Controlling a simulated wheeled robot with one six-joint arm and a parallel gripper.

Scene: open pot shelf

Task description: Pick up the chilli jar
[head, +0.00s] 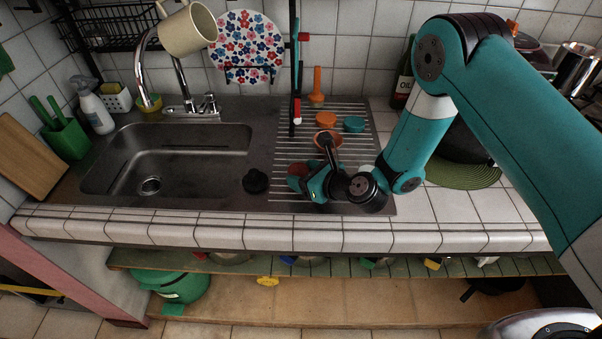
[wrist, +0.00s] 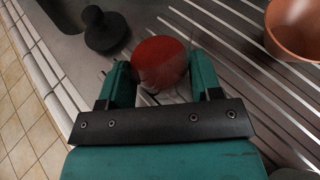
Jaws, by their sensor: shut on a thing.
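The chilli jar (wrist: 161,60) shows in the wrist view as a round red top between the two teal fingers of my gripper (wrist: 161,78). The fingers are shut on it, one on each side. Its lower part is mostly hidden. In the head view the red jar (head: 296,170) shows at the left of my gripper (head: 307,180), low over the ribbed drainboard right of the sink. I cannot tell whether the jar touches the drainboard.
A black sink plug (head: 255,181) lies left of the jar. A terracotta bowl (head: 327,140) stands behind my gripper, also at the right in the wrist view (wrist: 298,30). An orange container (head: 326,119) and a teal one (head: 354,124) stand farther back. The sink (head: 170,160) is empty.

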